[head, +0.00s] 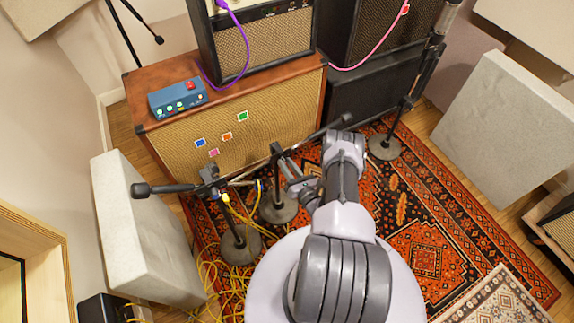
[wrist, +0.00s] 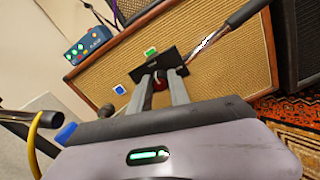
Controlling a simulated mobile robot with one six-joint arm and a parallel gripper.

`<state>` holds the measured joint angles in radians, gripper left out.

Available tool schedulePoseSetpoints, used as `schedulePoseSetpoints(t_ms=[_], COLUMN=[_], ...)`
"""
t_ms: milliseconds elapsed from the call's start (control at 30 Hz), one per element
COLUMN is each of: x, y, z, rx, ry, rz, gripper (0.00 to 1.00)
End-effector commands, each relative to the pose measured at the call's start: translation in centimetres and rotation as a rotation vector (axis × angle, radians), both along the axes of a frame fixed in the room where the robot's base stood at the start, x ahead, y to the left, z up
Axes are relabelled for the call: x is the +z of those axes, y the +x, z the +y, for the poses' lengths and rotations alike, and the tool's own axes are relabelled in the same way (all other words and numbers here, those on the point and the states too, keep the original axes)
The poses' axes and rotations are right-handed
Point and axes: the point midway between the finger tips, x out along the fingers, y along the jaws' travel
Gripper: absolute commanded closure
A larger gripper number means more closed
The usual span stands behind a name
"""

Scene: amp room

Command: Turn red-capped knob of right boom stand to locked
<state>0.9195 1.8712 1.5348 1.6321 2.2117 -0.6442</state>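The right boom stand (head: 278,207) stands on the rug in front of the tan-fronted cabinet, its dark boom (head: 312,135) slanting up to the right. In the wrist view the boom (wrist: 222,33) rises to the upper right from a dark clutch plate (wrist: 172,64). The red-capped knob (wrist: 158,85) shows as a small red patch between my fingertips. My gripper (wrist: 158,82) has its two grey fingers close on either side of the knob and looks shut on it. The fingers and plate hide much of the knob, and its turn position is not readable. In the head view my gripper (head: 290,170) is beside the stand's top.
The left boom stand (head: 240,245) stands close by with yellow cable around its base. Another microphone stand (head: 385,147) is at the right. The cabinet (head: 240,120) carries a blue pedal box (head: 177,98) and an amp. Patterned rug (head: 440,215) is open at the right.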

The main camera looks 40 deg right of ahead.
Motion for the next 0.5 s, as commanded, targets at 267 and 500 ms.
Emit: schedulePoseSetpoints(t_ms=[267,500], x=[-0.04,-0.08], y=[-0.03,-0.05], z=[0.00,0.00], rx=[0.000,0.000], ry=[0.005,0.078], rz=[-0.001,-0.018], gripper=[1.00,1.00])
